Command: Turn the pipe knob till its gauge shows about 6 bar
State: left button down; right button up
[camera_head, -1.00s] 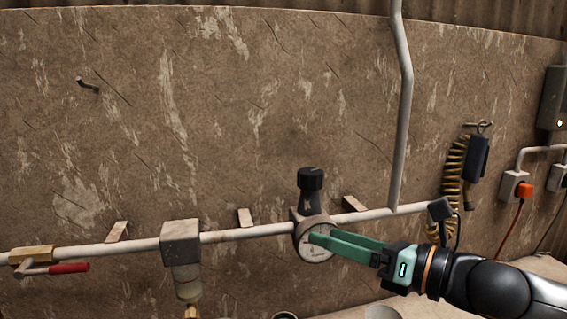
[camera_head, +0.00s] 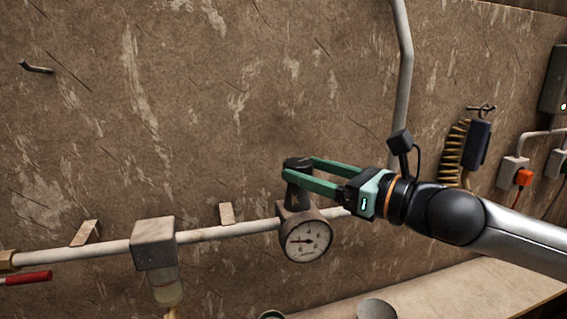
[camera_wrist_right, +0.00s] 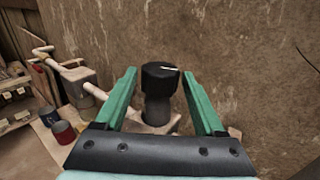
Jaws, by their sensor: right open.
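The black pipe knob (camera_head: 297,165) stands upright on the regulator above the round white gauge (camera_head: 306,241). In the head view the gauge's needle points roughly left; the numerals are too small to read surely. My right gripper (camera_head: 300,171) is open, coming in from the right, with its green fingers on either side of the knob. In the right wrist view the knob (camera_wrist_right: 159,76) with a white mark on top sits between the spread fingers (camera_wrist_right: 159,80), with a visible gap on each side. My left gripper is not in view.
A white pipe (camera_head: 215,232) runs along the wall, with a grey filter block (camera_head: 154,243) and a red valve handle (camera_head: 28,278) to the left. A coiled yellow hose (camera_head: 454,150) hangs at right. A bench top (camera_head: 450,290) lies below.

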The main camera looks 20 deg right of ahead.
jog(key=shift+x, duration=2.95)
jog(key=shift+c, duration=0.3)
jog(key=c, duration=1)
